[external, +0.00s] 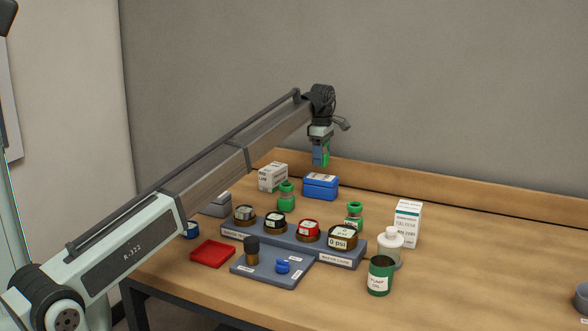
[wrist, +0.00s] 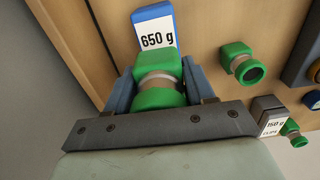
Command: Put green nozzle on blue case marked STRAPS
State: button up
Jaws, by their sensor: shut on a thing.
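My gripper (external: 320,162) is shut on a green nozzle (wrist: 160,80) with a pale metallic band around its middle. The nozzle shows between the fingers in the wrist view and partly in the external view (external: 326,154). It is held in the air above the blue case (external: 321,187). The case is closed and stands at the back of the bench, with a gap below the gripper. In the wrist view a blue surface (wrist: 153,13) with a white "650 g" label shows just beyond the nozzle. I cannot read the word STRAPS.
Other green-topped items stand at the centre (external: 286,197) and right (external: 354,215). A white carton (external: 273,177) is left of the blue case. A grey rack (external: 290,243) holds several round gauges. A red tray (external: 213,254) and green oil can (external: 380,276) are in front.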

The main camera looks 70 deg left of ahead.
jog(key=shift+f, duration=2.05)
jog(key=o, duration=1.2)
jog(key=shift+f, duration=0.15)
notch_tip(320, 180, up, 12)
jog(key=shift+r, duration=0.2)
